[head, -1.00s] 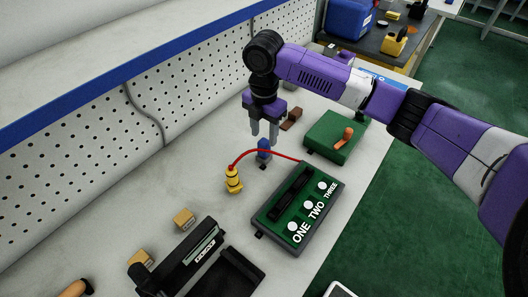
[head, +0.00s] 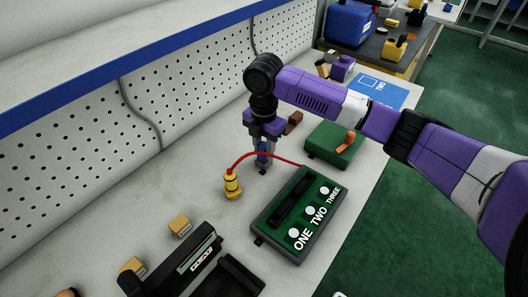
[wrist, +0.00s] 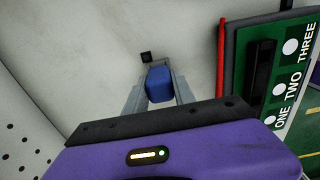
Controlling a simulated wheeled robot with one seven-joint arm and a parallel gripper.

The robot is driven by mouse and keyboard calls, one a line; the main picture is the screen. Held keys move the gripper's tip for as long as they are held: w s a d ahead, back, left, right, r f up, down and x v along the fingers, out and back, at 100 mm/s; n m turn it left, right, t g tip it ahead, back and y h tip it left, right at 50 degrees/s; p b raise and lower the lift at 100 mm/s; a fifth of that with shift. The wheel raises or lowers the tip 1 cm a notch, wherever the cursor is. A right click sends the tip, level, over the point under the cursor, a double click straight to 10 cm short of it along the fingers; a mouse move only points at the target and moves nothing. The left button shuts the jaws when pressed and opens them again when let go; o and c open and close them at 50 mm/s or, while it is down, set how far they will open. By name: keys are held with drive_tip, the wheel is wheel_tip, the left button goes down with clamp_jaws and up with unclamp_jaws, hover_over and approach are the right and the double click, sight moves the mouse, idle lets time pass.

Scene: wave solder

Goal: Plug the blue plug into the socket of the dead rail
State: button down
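The blue plug (head: 262,158) stands on the bench behind the green panel. It also shows in the wrist view (wrist: 159,82), with a small dark piece at its far end. My gripper (head: 263,163) points down over it, with one finger on each side of the plug (wrist: 158,92). I cannot tell whether the fingers press on it. The green panel (head: 326,215) has a black strip and three white round marks labelled ONE, TWO and THREE. No mark looks clearly different from the others. I cannot make out a socket for a dead rail.
A yellow plug (head: 232,186) stands left of the panel, its red cable (head: 262,154) arching close by my gripper to the panel. A green box with an orange lever (head: 334,140) is to the right. Black trays (head: 178,262) and small tan blocks (head: 180,225) lie in front. A perforated wall is behind.

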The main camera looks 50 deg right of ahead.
drive_tip(key=shift+r, duration=0.25)
drive_tip(key=shift+r+p, duration=0.35)
drive_tip(key=shift+p, duration=0.2)
drive_tip(key=shift+r+p, duration=0.4)
drive_tip(key=shift+r, duration=0.05)
drive_tip(key=shift+r+p, duration=2.05)
drive_tip(key=shift+r, duration=0.45)
drive_tip(key=shift+f, duration=0.1)
